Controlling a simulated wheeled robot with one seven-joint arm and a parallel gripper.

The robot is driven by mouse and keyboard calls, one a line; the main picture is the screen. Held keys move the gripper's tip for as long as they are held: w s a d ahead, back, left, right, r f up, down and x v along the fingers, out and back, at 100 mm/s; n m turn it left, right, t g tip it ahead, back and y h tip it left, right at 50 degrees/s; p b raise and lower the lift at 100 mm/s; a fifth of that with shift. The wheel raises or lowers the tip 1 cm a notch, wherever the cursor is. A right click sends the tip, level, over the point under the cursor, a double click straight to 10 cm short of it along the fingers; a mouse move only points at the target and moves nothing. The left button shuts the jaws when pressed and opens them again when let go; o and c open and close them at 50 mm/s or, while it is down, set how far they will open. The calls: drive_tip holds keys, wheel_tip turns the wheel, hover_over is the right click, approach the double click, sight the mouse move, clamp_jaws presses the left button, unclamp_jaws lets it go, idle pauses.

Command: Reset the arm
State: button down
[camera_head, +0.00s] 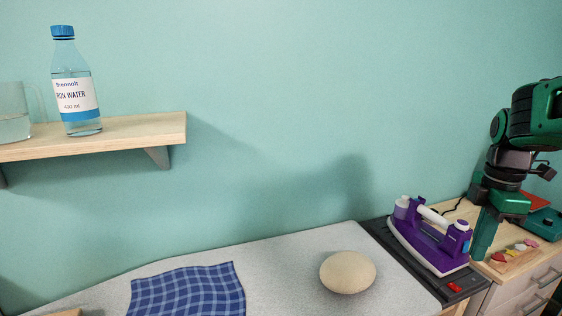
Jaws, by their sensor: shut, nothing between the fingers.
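My green and black arm comes in at the right edge and hangs downward there. My gripper (483,252) points down at the right, in front of the wooden cabinet top and just right of the purple iron (432,238). Its fingers look like one narrow green piece, shut with nothing held. The iron rests on a dark stand (388,240) at the right end of the ironing board. I cannot tell whether the gripper touches the iron; a narrow gap seems to show between them.
The grey ironing board (285,255) holds a blue checked cloth (188,290) and a beige rounded pad (347,272). A wooden shelf (150,128) at upper left bears a water bottle (76,85) and a clear jug (14,112). Small colourful items (520,247) lie on the cabinet (520,290).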

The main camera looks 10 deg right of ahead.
drive_tip(key=s+a+f+m, duration=0.3)
drive_tip(key=s+m, duration=0.4)
drive_tip(key=m, duration=0.3)
drive_tip(key=s+a+f+m, duration=0.3)
drive_tip(key=s+m, duration=0.4)
drive_tip(key=m, duration=0.3)
drive_tip(key=shift+s+f, duration=0.15)
